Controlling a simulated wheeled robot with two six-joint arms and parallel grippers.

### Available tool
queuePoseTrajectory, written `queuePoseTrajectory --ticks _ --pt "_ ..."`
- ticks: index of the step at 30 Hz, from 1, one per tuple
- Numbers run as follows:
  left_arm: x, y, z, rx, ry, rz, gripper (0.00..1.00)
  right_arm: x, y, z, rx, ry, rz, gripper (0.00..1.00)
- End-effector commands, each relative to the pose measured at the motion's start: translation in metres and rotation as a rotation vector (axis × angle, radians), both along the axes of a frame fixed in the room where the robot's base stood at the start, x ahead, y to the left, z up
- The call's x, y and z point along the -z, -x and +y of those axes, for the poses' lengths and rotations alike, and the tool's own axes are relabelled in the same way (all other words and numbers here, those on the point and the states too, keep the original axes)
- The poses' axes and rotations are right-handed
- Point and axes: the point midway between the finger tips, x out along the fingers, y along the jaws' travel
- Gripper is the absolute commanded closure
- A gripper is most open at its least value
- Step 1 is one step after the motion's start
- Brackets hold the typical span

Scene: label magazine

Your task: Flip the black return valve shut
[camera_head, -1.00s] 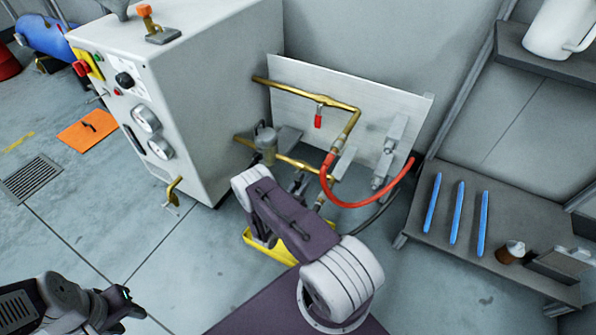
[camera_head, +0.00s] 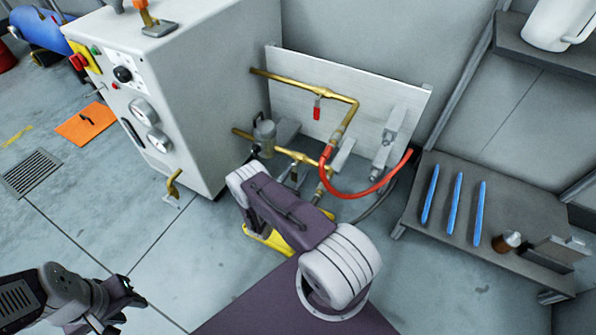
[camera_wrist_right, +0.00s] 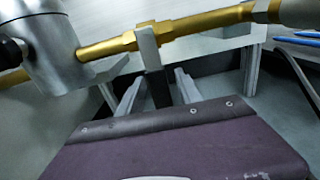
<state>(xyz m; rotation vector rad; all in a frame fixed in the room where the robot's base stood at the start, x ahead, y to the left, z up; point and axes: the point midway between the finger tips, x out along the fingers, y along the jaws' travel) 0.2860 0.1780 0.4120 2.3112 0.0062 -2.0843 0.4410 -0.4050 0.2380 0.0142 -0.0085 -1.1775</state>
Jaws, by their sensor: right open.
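The black return valve is on the lower brass pipe (camera_head: 298,155). In the right wrist view its lever has a pale upper part (camera_wrist_right: 148,46) crossing the brass pipe (camera_wrist_right: 205,28) and a black grip (camera_wrist_right: 158,88) hanging below it. My right gripper (camera_wrist_right: 156,88) is open, with one grey finger on each side of the black grip. I cannot tell whether either finger touches it.
A red-handled valve (camera_head: 317,112) hangs on the upper pipe. A grey cylindrical fitting (camera_wrist_right: 50,45) is left of the lever. A red hose (camera_head: 350,194) curves right of the pipes. A yellow tray (camera_head: 268,240) lies below. A bench (camera_head: 420,215) with blue rods stands at right.

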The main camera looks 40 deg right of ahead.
Motion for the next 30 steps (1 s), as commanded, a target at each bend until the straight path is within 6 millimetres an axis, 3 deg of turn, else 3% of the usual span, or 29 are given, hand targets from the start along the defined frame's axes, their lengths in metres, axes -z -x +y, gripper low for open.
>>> queuePoseTrajectory --ticks 6,12,17,30 --pt "-0.027 0.0 0.0 0.0 0.0 0.0 0.64 -0.006 0.015 0.039 -0.006 0.0 0.001 0.58" --pt "-0.037 0.0 0.0 0.0 0.0 0.0 0.64 -0.003 0.027 0.068 -0.005 0.0 0.0 0.58" --pt "-0.039 0.0 0.0 0.0 0.0 0.0 0.64 -0.001 0.032 0.077 -0.001 0.001 -0.001 0.58" --pt "-0.038 0.0 0.0 0.0 0.0 0.0 0.64 0.0 0.032 0.077 0.0 0.0 -0.001 0.58"
